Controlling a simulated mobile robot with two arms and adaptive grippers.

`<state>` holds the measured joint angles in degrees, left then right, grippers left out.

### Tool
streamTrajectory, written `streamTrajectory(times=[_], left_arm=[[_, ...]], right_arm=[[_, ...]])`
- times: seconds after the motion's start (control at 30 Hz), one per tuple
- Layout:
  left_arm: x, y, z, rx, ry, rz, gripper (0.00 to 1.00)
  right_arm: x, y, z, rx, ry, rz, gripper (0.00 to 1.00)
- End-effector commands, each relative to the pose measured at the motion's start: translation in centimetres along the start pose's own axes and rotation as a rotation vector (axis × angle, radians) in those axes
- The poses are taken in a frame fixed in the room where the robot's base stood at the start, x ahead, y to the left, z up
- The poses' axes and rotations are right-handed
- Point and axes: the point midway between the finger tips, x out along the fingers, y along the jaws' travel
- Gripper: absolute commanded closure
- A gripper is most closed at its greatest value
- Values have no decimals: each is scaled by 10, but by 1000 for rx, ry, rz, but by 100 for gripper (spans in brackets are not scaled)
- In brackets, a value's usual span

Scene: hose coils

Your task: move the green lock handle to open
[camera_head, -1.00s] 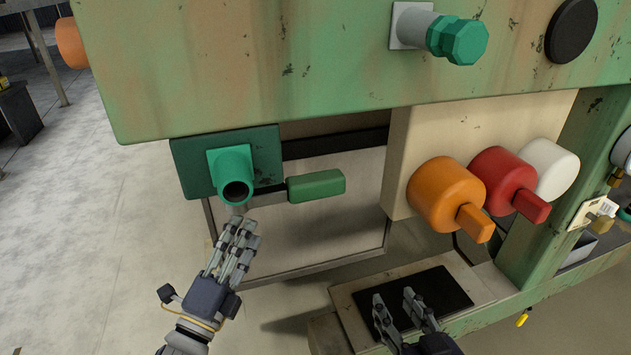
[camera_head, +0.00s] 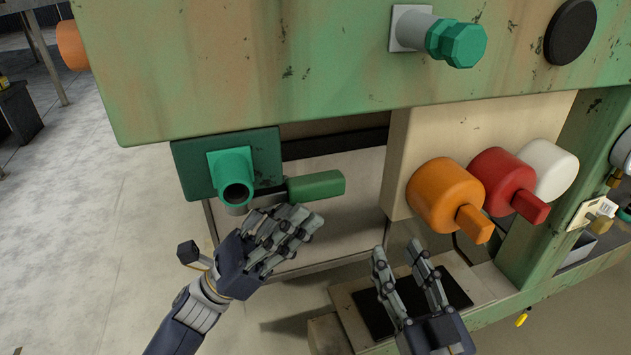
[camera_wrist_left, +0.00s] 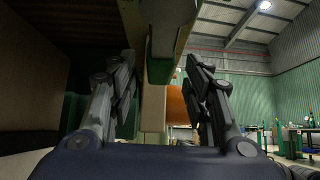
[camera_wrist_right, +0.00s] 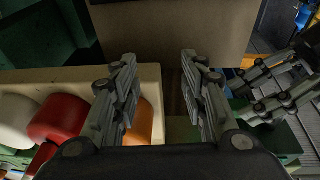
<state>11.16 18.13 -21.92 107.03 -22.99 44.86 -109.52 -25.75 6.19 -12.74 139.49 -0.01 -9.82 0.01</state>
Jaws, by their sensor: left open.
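The green lock handle (camera_head: 316,186) is a dark green bar sticking out to the right, beside a green pipe stub (camera_head: 234,178) on a dark green plate (camera_head: 265,155). My left gripper (camera_head: 288,228) is just below and in front of the handle, and its fingers hide part of the handle's grey arm. In the left wrist view the left fingers (camera_wrist_left: 160,85) are apart, with a green block (camera_wrist_left: 160,71), apparently the handle, between and slightly above them. I cannot tell if they touch. My right gripper (camera_head: 402,262) is open and empty, over the black pad; its fingers (camera_wrist_right: 156,75) show apart.
Orange (camera_head: 446,195), red (camera_head: 505,180) and white (camera_head: 556,170) knobs sit on a cream panel to the right. A green-capped valve (camera_head: 462,43) sticks out of the upper housing (camera_head: 250,60). A black pad (camera_head: 456,290) lies on the low ledge.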

Motion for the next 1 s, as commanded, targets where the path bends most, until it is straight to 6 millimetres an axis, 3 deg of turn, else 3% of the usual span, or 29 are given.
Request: streamTrajectory(times=[0.1,0.3,0.67,0.87,0.9,1.0], left_arm=[[23,0,2,1,-3,-4,55],[46,0,1,0,-2,-1,55],[52,0,0,-2,-1,2,55],[52,0,0,-2,-1,2,96],[52,0,0,-2,-1,2,100],[52,0,0,-2,-1,2,100]], right_arm=[[0,1,4,-1,-25,1,60],[-1,1,9,-1,-50,3,60],[-1,2,11,-1,-59,4,60],[-1,2,11,-2,-58,4,60],[-1,2,11,-2,-58,4,60],[-1,2,11,-2,-58,4,60]])
